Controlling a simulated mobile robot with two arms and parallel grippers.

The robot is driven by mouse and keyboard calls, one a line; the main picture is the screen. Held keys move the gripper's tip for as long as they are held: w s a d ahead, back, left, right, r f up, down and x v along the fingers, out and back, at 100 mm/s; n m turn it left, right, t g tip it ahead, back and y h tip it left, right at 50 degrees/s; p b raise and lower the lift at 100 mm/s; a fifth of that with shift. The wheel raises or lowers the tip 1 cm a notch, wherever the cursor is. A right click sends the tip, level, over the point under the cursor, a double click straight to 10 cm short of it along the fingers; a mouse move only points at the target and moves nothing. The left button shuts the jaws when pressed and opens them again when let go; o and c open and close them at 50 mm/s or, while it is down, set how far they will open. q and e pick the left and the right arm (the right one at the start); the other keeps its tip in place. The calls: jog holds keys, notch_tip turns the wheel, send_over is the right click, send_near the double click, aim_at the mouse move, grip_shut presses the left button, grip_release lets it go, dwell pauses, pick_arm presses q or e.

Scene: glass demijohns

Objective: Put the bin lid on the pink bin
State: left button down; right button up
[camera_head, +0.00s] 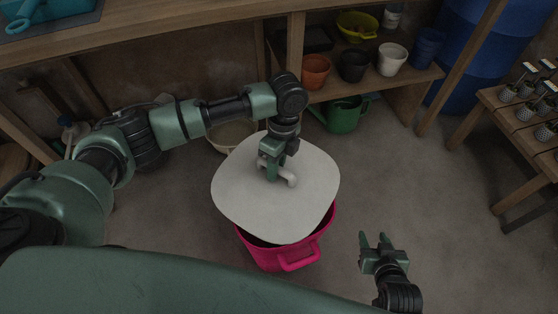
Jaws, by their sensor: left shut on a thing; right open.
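The bin lid (240,205) is a pale, rounded square plate with a light handle (290,179) on its top. My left gripper (271,174) is shut on the lid's handle from above. The pink bin (262,256) stands on the floor under the lid, its front wall and handle showing. The lid covers most of the bin's opening and reaches past it at the left and back. A dark gap shows between lid and rim at the front right, so the lid looks raised or off-centre. My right gripper (376,241) is open and empty, right of the bin.
A wooden bench (170,22) runs along the back, with pots on its lower shelf (405,88). A green watering can (342,115) and a pale basin (228,136) are on the floor behind the lid. A slatted wooden stand (508,135) is at right. Floor between is clear.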

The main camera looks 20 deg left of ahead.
pick_arm(q)
jog(key=m, duration=0.1)
jog(key=m+p, duration=0.2)
jog(key=shift+s+d+r+m+y, duration=0.3)
jog(key=shift+s+d+m, duration=0.05)
jog(key=shift+d+m, duration=0.05)
jog(key=m, duration=0.1)
jog(key=m+p, duration=0.1)
jog(key=f+m, duration=0.1)
jog(key=shift+s+d+m+t+y+p, duration=0.25)
jog(key=shift+s+m+t+y+p, duration=0.05)
jog(key=shift+t+p, duration=0.1)
pick_arm(e)
jog(key=s+d+f+g+h, duration=0.1)
jog(key=s+d+f+g, duration=0.1)
jog(key=s, duration=0.5)
jog(key=s+d+f+g, duration=0.3)
jog(key=s+f+g, duration=0.2)
jog(key=s, duration=0.3)
jog(key=shift+s+f+h, duration=0.25)
jog(key=shift+f+h, duration=0.15)
jog(key=shift+f, duration=0.25)
pick_arm(q)
jog(key=shift+r, duration=0.1)
pick_arm(e)
jog(key=shift+f, duration=0.1)
